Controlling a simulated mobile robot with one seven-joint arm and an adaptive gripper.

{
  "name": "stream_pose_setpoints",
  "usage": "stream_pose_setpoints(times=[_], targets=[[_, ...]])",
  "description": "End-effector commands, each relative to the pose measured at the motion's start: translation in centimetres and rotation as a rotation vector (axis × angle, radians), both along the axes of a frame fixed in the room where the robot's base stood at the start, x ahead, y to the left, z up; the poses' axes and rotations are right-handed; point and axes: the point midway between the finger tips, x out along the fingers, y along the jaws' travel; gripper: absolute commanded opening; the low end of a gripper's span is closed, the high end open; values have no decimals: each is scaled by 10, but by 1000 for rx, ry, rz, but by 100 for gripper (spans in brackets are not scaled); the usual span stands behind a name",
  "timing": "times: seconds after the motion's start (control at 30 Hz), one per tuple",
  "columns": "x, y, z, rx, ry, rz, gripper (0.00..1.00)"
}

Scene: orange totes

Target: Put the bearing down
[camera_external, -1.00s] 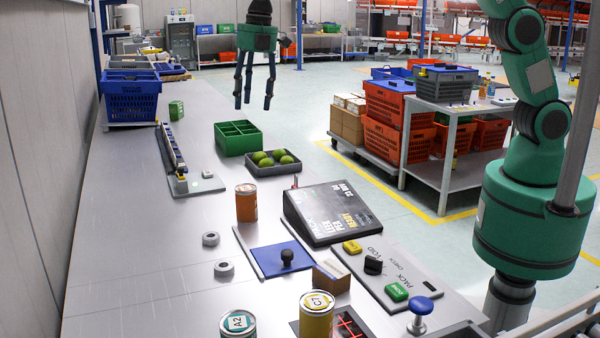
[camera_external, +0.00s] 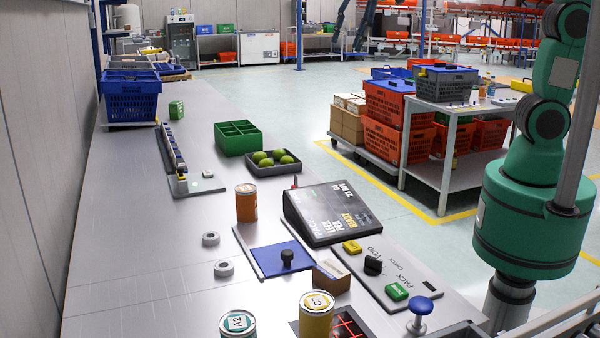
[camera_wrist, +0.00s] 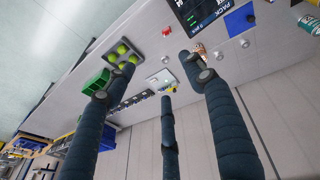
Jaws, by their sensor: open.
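Two grey ring-shaped bearings lie flat and apart on the left part of the bench, a farther one (camera_external: 210,239) and a nearer one (camera_external: 223,269). In the wrist view, two small pale rounds, seemingly these bearings, show on the bench (camera_wrist: 221,57) (camera_wrist: 244,43). My gripper (camera_wrist: 160,75) is open, its three dark fingers spread high above the bench. In the external view only dark finger parts show at the top edge. A grey rounded piece at the right finger (camera_wrist: 205,75) is unclear; I cannot tell whether it belongs to the finger.
An orange can (camera_external: 246,204), a blue plate with a black knob (camera_external: 270,262), a tilted display (camera_external: 335,212), a green divided box (camera_external: 238,136) and a tray of green balls (camera_external: 250,168) stand on the bench. Two cans are in front. The bench's left side is mostly clear.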

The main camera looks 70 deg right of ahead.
Motion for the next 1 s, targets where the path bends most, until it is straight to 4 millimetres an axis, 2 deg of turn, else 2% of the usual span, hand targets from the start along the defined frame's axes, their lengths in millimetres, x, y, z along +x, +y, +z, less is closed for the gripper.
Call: stream_pose_setpoints(times=[0.03,0.23,0.43,0.8,1.0], targets=[[-14,-10,3,11,-9,-40,54],[-64,-42,6,60,-38,-206,54],[-115,-69,1,112,-65,-373,54],[-205,-107,-26,217,-119,-671,54],[-237,-118,-44,264,-143,-790,54]])
